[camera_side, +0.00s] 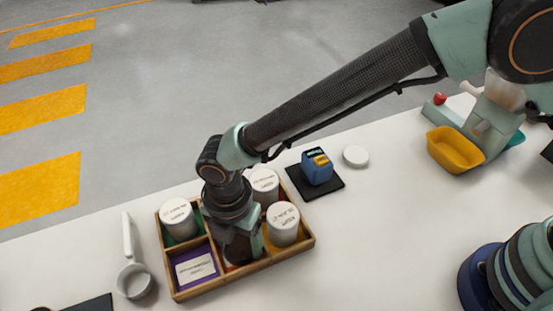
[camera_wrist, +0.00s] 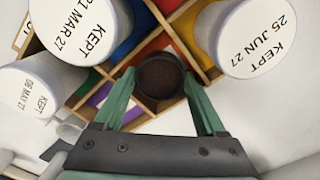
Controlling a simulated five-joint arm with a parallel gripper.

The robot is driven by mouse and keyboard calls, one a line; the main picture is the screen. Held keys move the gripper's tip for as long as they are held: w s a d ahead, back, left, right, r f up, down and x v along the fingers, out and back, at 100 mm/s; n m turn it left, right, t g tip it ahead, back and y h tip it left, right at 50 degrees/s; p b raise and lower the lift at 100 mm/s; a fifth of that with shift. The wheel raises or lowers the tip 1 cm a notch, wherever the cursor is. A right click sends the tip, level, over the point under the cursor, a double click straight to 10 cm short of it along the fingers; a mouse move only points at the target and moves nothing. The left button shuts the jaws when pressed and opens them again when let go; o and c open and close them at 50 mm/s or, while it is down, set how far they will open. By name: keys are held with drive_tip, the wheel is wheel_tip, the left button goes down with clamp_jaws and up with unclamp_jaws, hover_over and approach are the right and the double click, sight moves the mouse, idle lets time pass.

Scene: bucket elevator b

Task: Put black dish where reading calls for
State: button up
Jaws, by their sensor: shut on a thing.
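My gripper (camera_side: 238,248) reaches down at the front middle of a wooden tray (camera_side: 192,293) with coloured compartments. In the wrist view my gripper (camera_wrist: 163,85) is shut on the round black dish (camera_wrist: 160,77), which has dark brown matter inside. Whether the dish touches the tray floor cannot be told. White jars stand in the tray: one (camera_wrist: 75,25) reads KEPT 21 MAR 27, one (camera_wrist: 245,40) KEPT 25 JUN 27, one (camera_wrist: 35,92) KEPT, perhaps 06 MAY 27. A blue device (camera_side: 317,168) with a small display sits on a black pad (camera_side: 332,190); its reading is too small to tell.
A purple compartment holds a white card (camera_side: 195,268). A white cup with a long handle (camera_side: 133,280) lies left of the tray. A white disc (camera_side: 356,156) lies right of the device. A yellow bucket (camera_side: 455,149) is at a green machine (camera_side: 492,122). The white table between is clear.

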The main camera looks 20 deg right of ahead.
drive_tip(key=shift+f, duration=0.15)
drive_tip(key=o, duration=1.1)
